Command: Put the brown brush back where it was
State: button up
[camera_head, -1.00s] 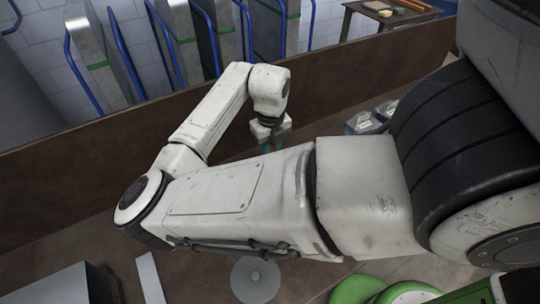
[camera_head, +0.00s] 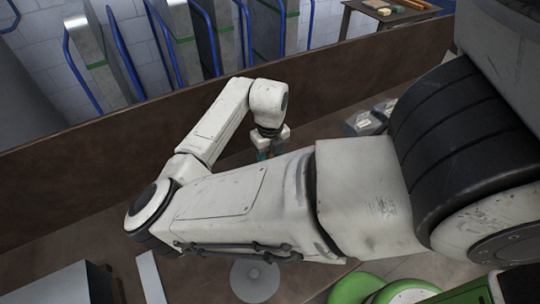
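My gripper (camera_head: 268,153) points down over the brown-walled worktop, behind my own forearm. Its teal fingertips are small and partly hidden by the arm, so I cannot tell how far apart they are or whether something is between them. I cannot make out the brown brush for certain in this view; it may be hidden behind my arm.
A brown wall (camera_head: 330,75) runs behind the worktop. Grey boxes (camera_head: 365,122) lie right of my gripper. A grey disc (camera_head: 254,280), a flat strip (camera_head: 151,278) and green round items (camera_head: 357,288) are in front. A side table (camera_head: 375,21) holds small items.

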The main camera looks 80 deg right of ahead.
notch_tip(320, 180, up, 12)
jog(key=shift+r+b, duration=0.2)
jog(key=shift+b, duration=0.4)
dwell(0.4)
